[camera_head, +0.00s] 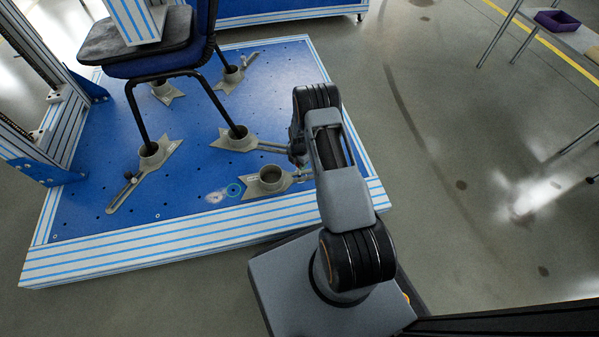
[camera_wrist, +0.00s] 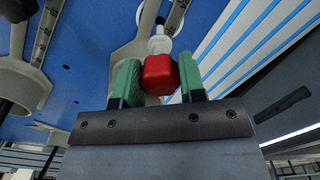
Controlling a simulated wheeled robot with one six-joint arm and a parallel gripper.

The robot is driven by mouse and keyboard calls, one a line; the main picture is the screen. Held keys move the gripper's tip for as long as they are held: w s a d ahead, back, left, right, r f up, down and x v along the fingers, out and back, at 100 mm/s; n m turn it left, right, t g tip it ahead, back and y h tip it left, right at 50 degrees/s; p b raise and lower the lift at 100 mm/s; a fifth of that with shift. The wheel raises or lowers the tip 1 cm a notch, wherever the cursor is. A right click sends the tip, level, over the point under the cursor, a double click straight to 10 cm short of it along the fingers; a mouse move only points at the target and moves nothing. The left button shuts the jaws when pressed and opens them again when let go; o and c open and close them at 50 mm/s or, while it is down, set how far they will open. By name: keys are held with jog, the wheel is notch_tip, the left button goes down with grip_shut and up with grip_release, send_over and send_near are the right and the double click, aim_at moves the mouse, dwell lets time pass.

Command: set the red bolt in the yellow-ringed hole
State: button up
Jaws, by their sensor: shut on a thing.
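The red bolt (camera_wrist: 159,75) is between the green fingers of my gripper (camera_wrist: 159,63) in the wrist view. Its red head is gripped and its pale shank points away from me, over a grey slotted clamp arm; I cannot tell whether its tip touches anything. In the head view my arm reaches over the right side of the blue base plate (camera_head: 205,165), and the arm hides the bolt and fingertips. No yellow ring shows in either view; the area under my gripper is partly hidden.
The floor between is clear.

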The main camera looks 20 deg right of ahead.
jog(key=shift+r, duration=0.1)
jog(key=shift+r+p, duration=1.25)
jog(key=shift+r, duration=0.65)
